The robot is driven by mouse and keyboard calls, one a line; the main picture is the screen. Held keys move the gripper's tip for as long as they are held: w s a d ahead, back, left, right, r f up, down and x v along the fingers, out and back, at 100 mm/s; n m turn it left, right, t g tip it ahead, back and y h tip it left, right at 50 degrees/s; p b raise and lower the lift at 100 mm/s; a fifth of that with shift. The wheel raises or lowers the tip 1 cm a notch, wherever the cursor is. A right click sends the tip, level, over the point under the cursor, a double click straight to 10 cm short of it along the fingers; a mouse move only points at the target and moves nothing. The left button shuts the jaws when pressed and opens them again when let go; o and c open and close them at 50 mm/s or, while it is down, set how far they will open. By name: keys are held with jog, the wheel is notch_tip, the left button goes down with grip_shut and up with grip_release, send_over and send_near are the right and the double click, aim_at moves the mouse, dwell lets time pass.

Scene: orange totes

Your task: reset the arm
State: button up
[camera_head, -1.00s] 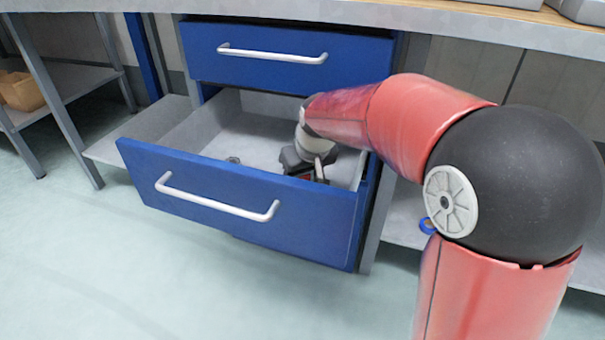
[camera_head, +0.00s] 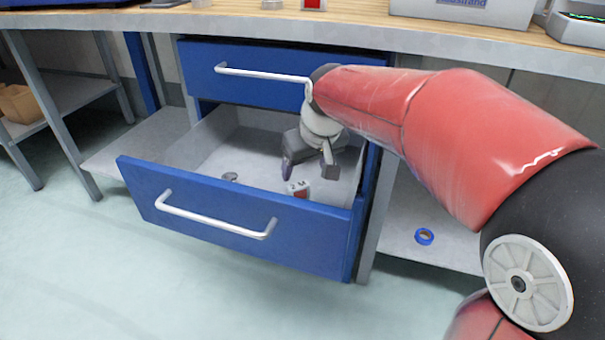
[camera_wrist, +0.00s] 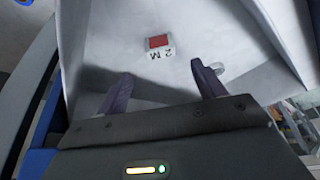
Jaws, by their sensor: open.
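My gripper (camera_head: 308,170) hangs over the right part of the open blue drawer (camera_head: 228,208), fingers pointing down. In the wrist view my gripper (camera_wrist: 160,90) has its two dark purple fingers wide apart with nothing between them. A small white box with a red patch and the marking "2 M" (camera_head: 298,188) lies on the drawer floor below the fingers. The box (camera_wrist: 158,43) also shows in the wrist view, beyond the fingertips and apart from them. My red arm reaches in from the right.
A small grey round item (camera_head: 230,176) lies in the drawer's left part. A shut upper drawer (camera_head: 270,88) is behind my wrist, under the worktop (camera_head: 300,29). A blue tape roll (camera_head: 424,236) lies on the lower right shelf. The floor in front is clear.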

jog(key=shift+v, duration=1)
